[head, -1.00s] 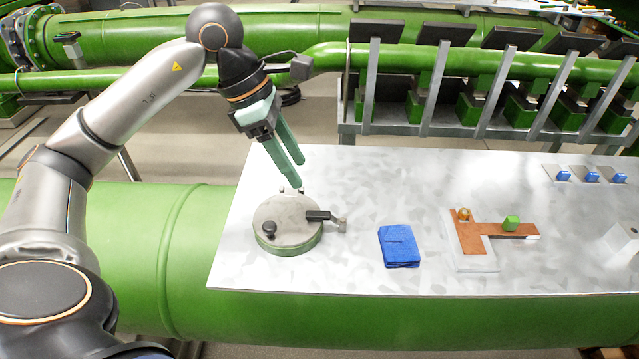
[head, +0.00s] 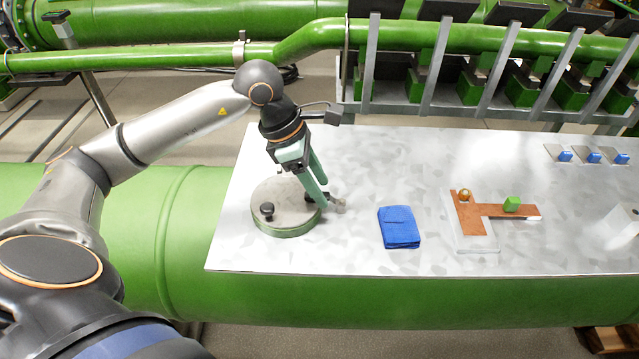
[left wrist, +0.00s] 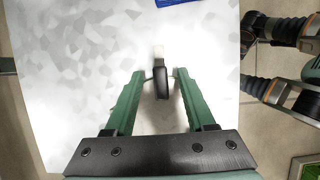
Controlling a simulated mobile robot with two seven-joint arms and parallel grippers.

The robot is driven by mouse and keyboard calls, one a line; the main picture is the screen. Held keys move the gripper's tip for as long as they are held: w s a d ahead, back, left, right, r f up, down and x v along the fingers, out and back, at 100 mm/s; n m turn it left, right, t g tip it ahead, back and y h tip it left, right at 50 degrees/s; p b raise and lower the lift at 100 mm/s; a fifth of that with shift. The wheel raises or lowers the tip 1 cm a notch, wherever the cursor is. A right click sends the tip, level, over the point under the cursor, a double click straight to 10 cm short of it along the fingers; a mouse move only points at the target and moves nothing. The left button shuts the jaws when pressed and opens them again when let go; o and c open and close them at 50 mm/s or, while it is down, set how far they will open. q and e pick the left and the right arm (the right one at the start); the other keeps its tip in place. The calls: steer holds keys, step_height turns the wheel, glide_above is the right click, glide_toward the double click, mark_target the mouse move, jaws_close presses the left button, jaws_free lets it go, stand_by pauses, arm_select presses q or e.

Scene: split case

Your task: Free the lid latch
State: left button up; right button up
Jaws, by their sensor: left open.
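The round grey lid (head: 286,200) with a green rim sits at the left of the metal table. It has a black knob (head: 267,208) near its front left edge. The latch (head: 339,206) is at the lid's right side; in the head view only its metal end shows clearly, the rest hidden by my fingers. My left gripper (head: 321,198) is open and points down at the latch. In the left wrist view the latch's black handle (left wrist: 161,84) lies between the green fingertips (left wrist: 159,72), with gaps visible on both sides. My right gripper is not in view.
A folded blue cloth (head: 399,228) lies right of the lid. Several small blue pieces (head: 594,157) are at the back right. Bare table separates these.

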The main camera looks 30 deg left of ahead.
arm_select(q)
steer(key=shift+d+f, duration=0.1)
steer(key=shift+f, duration=0.15)
jaws_close()
stand_by(0.3)
steer(key=shift+w, duration=0.1)
stand_by(0.8)
